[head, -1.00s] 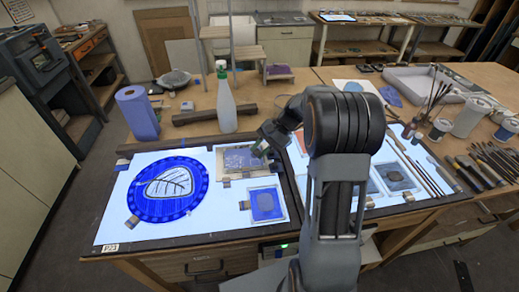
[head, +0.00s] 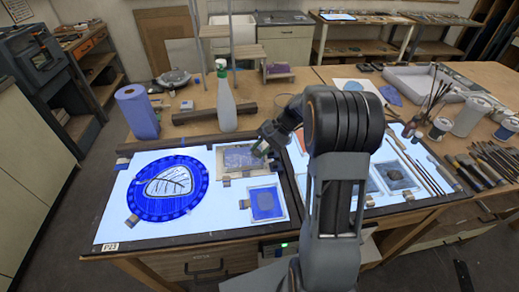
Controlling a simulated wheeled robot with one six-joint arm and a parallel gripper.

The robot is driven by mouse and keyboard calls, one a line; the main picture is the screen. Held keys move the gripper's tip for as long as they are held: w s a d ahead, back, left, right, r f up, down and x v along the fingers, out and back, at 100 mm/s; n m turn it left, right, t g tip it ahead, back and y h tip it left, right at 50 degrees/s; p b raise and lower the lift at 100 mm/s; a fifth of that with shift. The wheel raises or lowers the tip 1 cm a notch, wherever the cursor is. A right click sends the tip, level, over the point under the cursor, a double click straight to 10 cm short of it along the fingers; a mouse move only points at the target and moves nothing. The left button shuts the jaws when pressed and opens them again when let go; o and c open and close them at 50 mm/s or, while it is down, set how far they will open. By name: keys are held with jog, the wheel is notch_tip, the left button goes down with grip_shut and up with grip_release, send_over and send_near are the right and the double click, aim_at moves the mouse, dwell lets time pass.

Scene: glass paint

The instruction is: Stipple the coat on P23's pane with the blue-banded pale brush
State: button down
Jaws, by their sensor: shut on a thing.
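The left light table carries a P23 label (head: 110,246) at its near left corner. On it lie a round blue pane (head: 170,210) with a white leaf shape and dark lines, a purple-brown coated rectangular pane (head: 240,158) at the upper right, and a small blue square pane (head: 265,204) with a darker round patch below it. My gripper (head: 262,149) is over the right edge of the purple-brown pane, shut on a slim thing, likely the brush. The brush's blue band and bristles cannot be made out, so contact with the pane cannot be told.
A spray bottle (head: 226,98), a blue paper roll (head: 138,112) and a dark wooden bar (head: 205,115) stand behind the light table. A second light table on the right, partly hidden by my arm, holds more panes. Brushes, tools and cans (head: 468,115) crowd the far right.

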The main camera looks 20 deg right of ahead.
jog(key=shift+r+p, duration=0.9)
jog(key=shift+r, duration=0.2)
jog(key=w+a, duration=0.4)
jog(key=a, duration=0.2)
jog(key=shift+w+p, duration=0.3)
jog(key=shift+p, duration=0.1)
jog(key=shift+f, duration=0.15)
jog(key=shift+f+b, duration=0.5)
jog(key=shift+f, duration=0.2)
jog(key=shift+f, duration=0.3)
dwell(0.9)
